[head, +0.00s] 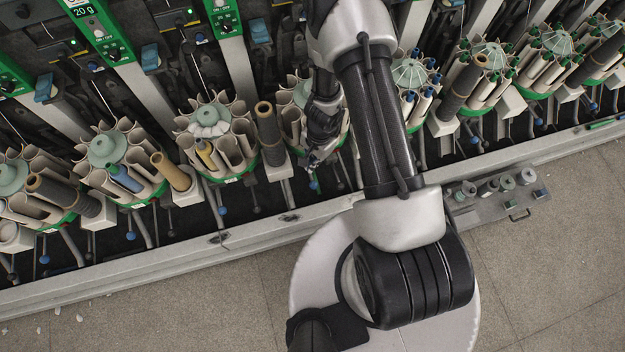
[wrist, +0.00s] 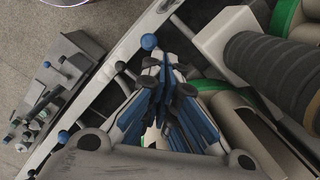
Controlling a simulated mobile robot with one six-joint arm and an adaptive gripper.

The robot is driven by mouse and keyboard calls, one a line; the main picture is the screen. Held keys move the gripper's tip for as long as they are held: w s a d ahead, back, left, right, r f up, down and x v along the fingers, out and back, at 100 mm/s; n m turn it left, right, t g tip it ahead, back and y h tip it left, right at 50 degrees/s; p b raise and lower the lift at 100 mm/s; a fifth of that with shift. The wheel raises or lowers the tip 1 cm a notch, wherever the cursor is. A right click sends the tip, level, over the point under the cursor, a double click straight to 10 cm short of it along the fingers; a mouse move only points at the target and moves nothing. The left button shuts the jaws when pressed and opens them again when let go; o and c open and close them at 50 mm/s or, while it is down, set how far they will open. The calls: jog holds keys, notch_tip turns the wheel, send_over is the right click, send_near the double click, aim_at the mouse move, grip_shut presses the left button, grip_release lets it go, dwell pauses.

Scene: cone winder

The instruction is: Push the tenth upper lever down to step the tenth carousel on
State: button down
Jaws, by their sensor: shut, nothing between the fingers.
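My gripper (head: 313,160) is shut and empty, pointing down in front of a carousel (head: 291,97) partly hidden behind my arm. In the wrist view its blue-padded fingers (wrist: 166,68) are together. A lever with a blue ball knob (head: 314,185) shows at the fingertips in the head view; a blue knob (wrist: 149,42) also shows just beyond the tips in the wrist view. I cannot tell whether they touch. No number marks which lever is the tenth.
More carousels (head: 208,122) with bobbins stand along the machine on both sides, with blue and dark lever knobs below. A pale rail (head: 250,234) runs along the front. A grey tray with small cylinders (head: 505,199) lies at the right.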

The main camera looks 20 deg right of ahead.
aim_at(314, 183)
jog(key=shift+s+d+f+m, duration=0.15)
jog(key=shift+s+f, duration=0.2)
jog(key=shift+f, duration=0.3)
jog(key=shift+s+d+f+m, duration=0.15)
jog(key=shift+s+f, duration=0.15)
jog(key=shift+f, duration=0.3)
jog(key=f+b, duration=0.4)
jog(key=b, duration=0.1)
jog(key=f+b, duration=0.2)
jog(key=f, duration=0.1)
jog(key=shift+s+a, duration=0.2)
jog(key=shift+a, duration=0.1)
